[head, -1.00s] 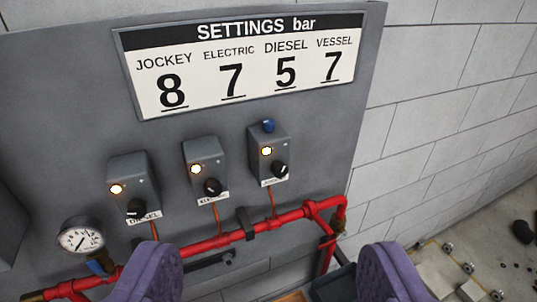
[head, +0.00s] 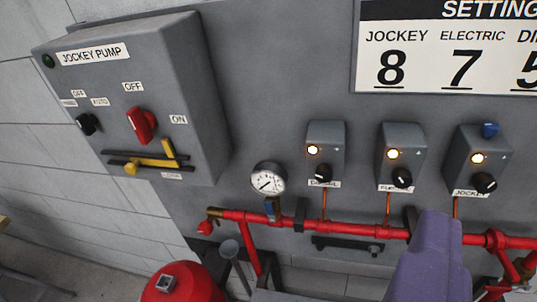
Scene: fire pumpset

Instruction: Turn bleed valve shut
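No label marks the bleed valve, so I cannot tell for certain which fitting it is. A brass fitting with a red handle (head: 207,226) is at the left end of the red pipe (head: 345,229). A small blue-handled valve (head: 270,209) sits under the round pressure gauge (head: 268,180), and its handle hangs roughly downward. Another brass fitting (head: 526,264) shows at the pipe's right end, partly cut off. One purple finger of my gripper (head: 432,258) shows at lower right, in front of the pipe. The other finger is not distinguishable, so the opening is hidden.
The jockey pump box (head: 135,90) juts from the panel at upper left. Several small switch boxes (head: 325,140) with lit lamps line the panel under the settings sign (head: 450,55).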

